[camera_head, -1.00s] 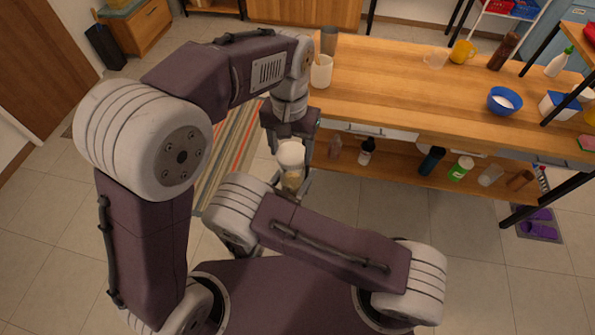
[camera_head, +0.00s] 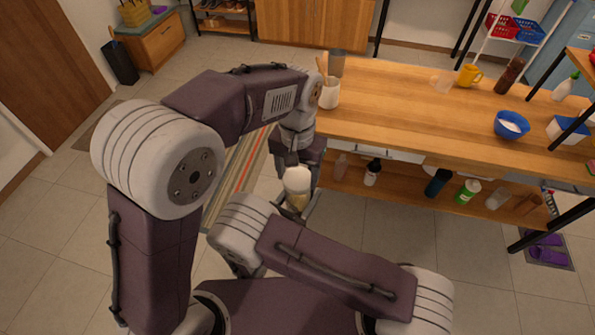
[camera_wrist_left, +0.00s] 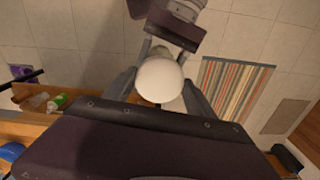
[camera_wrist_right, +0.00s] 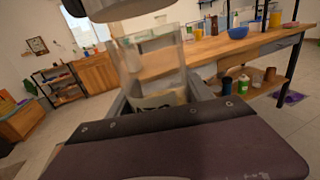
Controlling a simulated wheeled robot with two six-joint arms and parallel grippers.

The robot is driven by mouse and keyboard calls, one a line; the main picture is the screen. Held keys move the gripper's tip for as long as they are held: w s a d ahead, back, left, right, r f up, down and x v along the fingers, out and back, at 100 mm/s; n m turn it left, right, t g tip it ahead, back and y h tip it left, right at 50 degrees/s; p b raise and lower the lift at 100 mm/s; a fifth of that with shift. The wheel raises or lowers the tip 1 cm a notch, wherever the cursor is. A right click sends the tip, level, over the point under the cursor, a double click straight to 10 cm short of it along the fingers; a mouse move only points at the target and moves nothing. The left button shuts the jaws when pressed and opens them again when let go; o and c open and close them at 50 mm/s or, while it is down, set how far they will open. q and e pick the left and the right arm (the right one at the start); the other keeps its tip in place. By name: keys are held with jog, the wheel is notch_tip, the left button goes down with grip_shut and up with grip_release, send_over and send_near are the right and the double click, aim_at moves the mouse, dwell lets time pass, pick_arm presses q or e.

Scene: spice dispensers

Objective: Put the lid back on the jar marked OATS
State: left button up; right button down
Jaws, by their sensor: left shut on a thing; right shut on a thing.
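My left gripper (camera_head: 300,168) comes down from the left arm and is shut on a round white lid (camera_wrist_left: 160,80). My right gripper (camera_wrist_right: 160,98) is shut on a clear jar (camera_wrist_right: 150,60) that looks upright and has a pale label with dark letters, only partly visible and not clearly readable. In the right wrist view the lid's pale underside (camera_wrist_right: 125,9) is above the jar's rim with a small gap. In the head view the lid (camera_head: 298,179) sits directly over the jar (camera_head: 297,200); the grippers partly hide both.
The wooden table (camera_head: 400,110) stands to the right, with a white utensil cup (camera_head: 329,93), a blue bowl (camera_head: 511,125) and a yellow mug (camera_head: 468,75). Several bottles stand on its lower shelf (camera_head: 400,195). A striped rug (camera_head: 238,180) lies on the floor at left.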

pick_arm(q)
jog(key=shift+f, duration=0.55)
dwell(0.4)
jog(key=m, duration=0.3)
jog(key=shift+m, duration=0.3)
jog(key=m, duration=0.6)
jog(key=shift+w+a, duration=0.1)
jog(key=m, duration=0.7)
jog(key=shift+w, duration=0.1)
jog(key=m, duration=1.2)
jog(key=shift+w+m, duration=0.1)
jog(key=shift+m, duration=0.2)
jog(key=m, duration=0.6)
jog(key=shift+d+m, duration=0.2)
jog(key=shift+m, duration=0.1)
